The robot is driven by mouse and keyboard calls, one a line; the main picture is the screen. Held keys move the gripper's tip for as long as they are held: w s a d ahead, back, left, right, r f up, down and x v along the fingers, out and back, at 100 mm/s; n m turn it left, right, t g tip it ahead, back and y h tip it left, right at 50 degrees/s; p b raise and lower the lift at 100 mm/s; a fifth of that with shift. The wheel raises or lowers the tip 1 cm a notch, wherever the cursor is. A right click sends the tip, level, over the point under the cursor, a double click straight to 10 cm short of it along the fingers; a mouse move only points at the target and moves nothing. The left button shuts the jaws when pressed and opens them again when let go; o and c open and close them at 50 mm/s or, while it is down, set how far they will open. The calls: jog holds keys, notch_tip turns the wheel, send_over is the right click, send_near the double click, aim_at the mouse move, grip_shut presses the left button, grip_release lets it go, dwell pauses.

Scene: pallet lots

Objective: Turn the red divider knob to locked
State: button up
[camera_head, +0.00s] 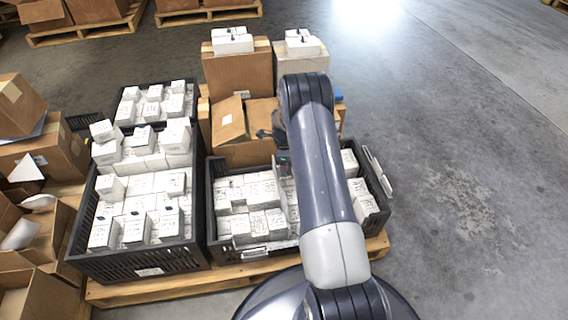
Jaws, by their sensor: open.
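I cannot make out the red divider knob; a tiny reddish spot by my arm is too small to tell. The black crate (213,232) at the front right holds white boxes, and my arm crosses over it, hiding part of its middle. My gripper (264,134) is small and dark, mostly hidden behind the end of my arm. It is open, near the open cardboard box (238,155) behind that crate.
A second black crate (140,262) of white boxes stands to the left on the same wooden pallet (215,283). Cardboard boxes (240,75) topped with white boxes stand behind. Open cartons (40,235) crowd the far left. The concrete floor at right is clear.

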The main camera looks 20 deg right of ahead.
notch_tip(320, 180, up, 11)
jog(key=p, duration=0.3)
jog(key=shift+p, duration=0.35)
jog(key=shift+f, duration=0.2)
notch_tip(320, 180, down, 11)
jog(key=b, duration=0.3)
jog(key=shift+r+b, duration=0.15)
jog(key=shift+b, duration=0.2)
